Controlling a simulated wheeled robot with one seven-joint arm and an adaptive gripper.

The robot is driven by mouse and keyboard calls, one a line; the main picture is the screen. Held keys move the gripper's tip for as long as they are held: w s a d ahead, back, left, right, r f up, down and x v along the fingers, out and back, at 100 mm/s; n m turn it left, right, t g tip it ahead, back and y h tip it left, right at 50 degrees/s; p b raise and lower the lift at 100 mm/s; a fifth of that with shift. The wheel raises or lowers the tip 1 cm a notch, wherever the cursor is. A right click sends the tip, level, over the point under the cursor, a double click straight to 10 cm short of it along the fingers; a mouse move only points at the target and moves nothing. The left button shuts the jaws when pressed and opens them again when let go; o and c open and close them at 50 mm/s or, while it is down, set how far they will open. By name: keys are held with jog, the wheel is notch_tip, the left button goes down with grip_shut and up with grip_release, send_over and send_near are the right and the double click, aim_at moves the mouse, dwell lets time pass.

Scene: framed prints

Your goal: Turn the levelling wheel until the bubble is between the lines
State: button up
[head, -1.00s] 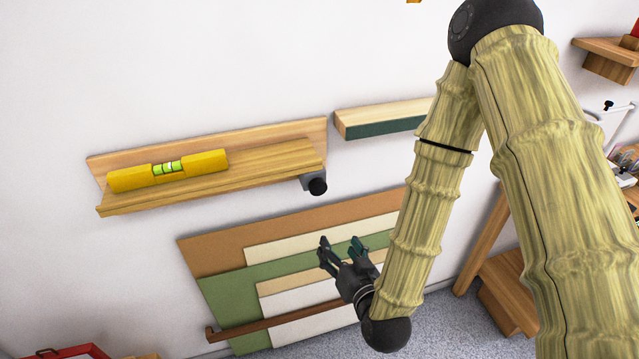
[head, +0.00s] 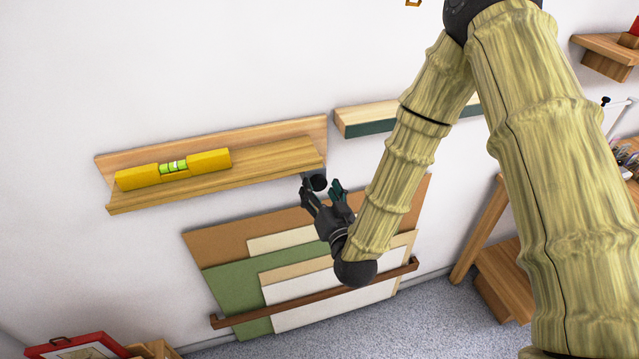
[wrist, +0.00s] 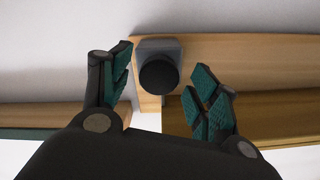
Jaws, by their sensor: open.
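The black levelling wheel (head: 318,183) is a round knob under the right end of the wooden ledge (head: 250,170). My gripper (head: 320,190) is open just in front of it. In the wrist view the wheel (wrist: 159,75) on its grey mount lies between the open fingers (wrist: 165,87), apart from both green-padded tips. The yellow spirit level (head: 172,169) rests on the ledge toward its left end. Its vial (head: 173,166) shows yellow-green with dark lines; the bubble is too small to place exactly against them.
A second shelf (head: 400,116) with a dark green front is on the wall to the right. Several boards (head: 235,290) lean in a rack with a brown rail (head: 320,292) below the ledge. A red frame (head: 80,347) is at lower left.

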jog(key=shift+w+a, duration=0.2)
jog(key=shift+w, duration=0.5)
jog(key=c, duration=1)
jog(key=shift+f, duration=0.1)
jog(key=n+b, duration=0.2)
jog(key=shift+f+n, duration=0.1)
jog(key=shift+n, duration=0.3)
jog(key=shift+d+n+b, duration=0.1)
jog(key=shift+n+b, duration=0.75)
jog(key=shift+n, duration=0.65)
